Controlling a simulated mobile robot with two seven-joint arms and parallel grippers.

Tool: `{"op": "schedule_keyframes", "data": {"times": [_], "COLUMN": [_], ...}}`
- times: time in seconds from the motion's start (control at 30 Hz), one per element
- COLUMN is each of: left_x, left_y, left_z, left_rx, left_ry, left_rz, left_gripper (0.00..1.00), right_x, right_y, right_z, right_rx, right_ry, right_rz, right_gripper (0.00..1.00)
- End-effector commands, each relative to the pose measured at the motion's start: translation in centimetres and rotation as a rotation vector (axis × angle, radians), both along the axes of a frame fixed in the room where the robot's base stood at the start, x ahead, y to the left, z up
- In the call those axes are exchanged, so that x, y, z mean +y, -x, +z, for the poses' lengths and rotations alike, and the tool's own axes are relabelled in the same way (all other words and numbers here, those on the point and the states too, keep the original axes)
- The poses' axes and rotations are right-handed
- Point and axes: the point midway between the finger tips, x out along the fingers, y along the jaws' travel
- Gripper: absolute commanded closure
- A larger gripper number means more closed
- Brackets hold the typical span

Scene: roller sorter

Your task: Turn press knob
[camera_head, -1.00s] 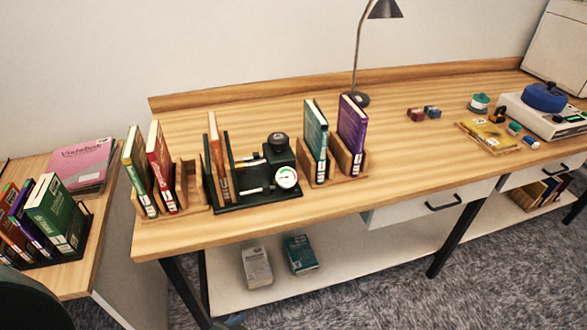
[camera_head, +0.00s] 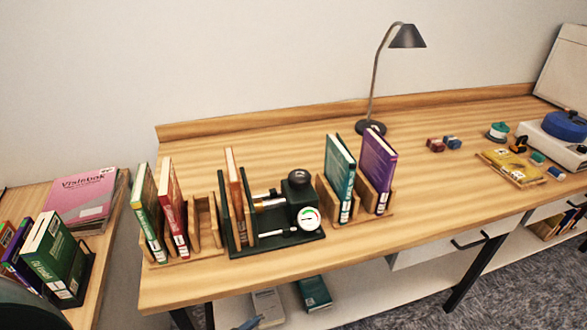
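An orange book (camera_head: 236,187) stands upright between these plates. Nothing touches the knob. Neither gripper can be made out in view.
Wooden holders with upright green and red books (camera_head: 173,208) stand left of the press. Teal (camera_head: 340,178) and purple (camera_head: 378,165) books stand to its right. A lamp (camera_head: 372,127) is behind. A side table (camera_head: 88,295) stands left. The desk behind the press is clear.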

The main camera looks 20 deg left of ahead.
Motion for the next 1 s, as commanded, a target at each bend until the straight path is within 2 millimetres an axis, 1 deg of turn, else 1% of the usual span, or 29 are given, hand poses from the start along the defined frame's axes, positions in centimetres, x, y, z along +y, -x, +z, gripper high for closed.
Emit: {"op": "schedule_keyframes", "data": {"times": [0.03, 0.1, 0.17, 0.2, 0.27, 0.3, 0.37, 0.4, 0.47, 0.5, 0.6, 0.67, 0.7, 0.77, 0.8, 0.87, 0.9, 0.97, 1.0], "left_x": [-0.4, -1.2, -1.8, -2.4, -3.4, -4.2, -5.7, -7.0, -8.9, -10.2, -13.0, -14.4, -15.1, -15.9, -16.1, -15.9, -15.4, -14.2, -13.1], "left_y": [-2.3, -4.9, -7.0, -8.4, -10.4, -11.8, -13.7, -14.8, -15.9, -16.4, -16.8, -16.7, -16.7, -16.8, -17.0, -17.6, -18.1, -19.2, -20.1], "left_z": [0.8, 2.5, 4.2, 5.5, 7.6, 9.1, 11.9, 13.9, 16.6, 18.2, 21.2, 22.2, 22.6, 22.8, 22.8, 22.5, 22.3, 22.1, 22.0], "left_rx": [-0.09, -0.209, -0.316, -0.391, -0.515, -0.606, -0.767, -0.88, -1.048, -1.156, -1.398, -1.523, -1.593, -1.681, -1.723, -1.761, -1.767, -1.745, -1.706], "left_ry": [-0.026, -0.06, -0.091, -0.113, -0.15, -0.178, -0.229, -0.267, -0.332, -0.376, -0.501, -0.587, -0.649, -0.75, -0.823, -0.94, -1.023, -1.155, -1.245], "left_rz": [-0.03, -0.071, -0.109, -0.14, -0.189, -0.23, -0.307, -0.367, -0.471, -0.545, -0.751, -0.888, -0.986, -1.139, -1.246, -1.411, -1.522, -1.687, -1.796], "left_gripper": [0.27, 0.27, 0.27, 0.27, 0.27, 0.27, 0.27, 0.27, 0.27, 0.27, 0.27, 0.27, 0.27, 0.27, 0.27, 0.27, 0.27, 0.27, 0.27], "right_x": [0.1, 0.1, 0.1, 0.0, -0.2, -0.3, -0.3, -0.2, -0.1, 0.0, 0.4, 0.6, 0.7, 0.9, 1.0, 1.2, 1.3, 1.5, 1.6], "right_y": [-0.1, -0.2, -0.4, -0.5, -0.6, -0.7, -0.8, -0.9, -1.0, -1.1, -1.2, -1.3, -1.3, -1.3, -1.4, -1.4, -1.4, -1.4, -1.4], "right_z": [-0.5, -0.6, -0.6, -0.6, -0.9, -1.1, -1.5, -1.7, -1.9, -2.1, -2.4, -2.7, -2.9, -3.1, -3.2, -3.5, -3.7, -3.9, -4.1], "right_rx": [-0.002, -0.006, -0.012, -0.017, -0.021, -0.023, -0.029, -0.034, -0.043, -0.047, -0.058, -0.064, -0.068, -0.074, -0.079, -0.085, -0.089, -0.095, -0.1], "right_ry": [-0.009, -0.016, -0.021, -0.023, -0.024, -0.025, -0.028, -0.032, -0.039, -0.045, -0.062, -0.072, -0.077, -0.085, -0.092, -0.099, -0.104, -0.112, -0.116], "right_rz": [-0.004, -0.007, -0.008, -0.009, -0.009, -0.007, -0.006, -0.005, -0.004, -0.003, -0.001, -0.001, 0.0, 0.001, 0.002, 0.002, 0.003, 0.006, 0.008], "right_gripper": [0.64, 0.64, 0.64, 0.64, 0.64, 0.64, 0.64, 0.64, 0.64, 0.64, 0.64, 0.64, 0.64, 0.64, 0.64, 0.64, 0.64, 0.64, 0.64]}}
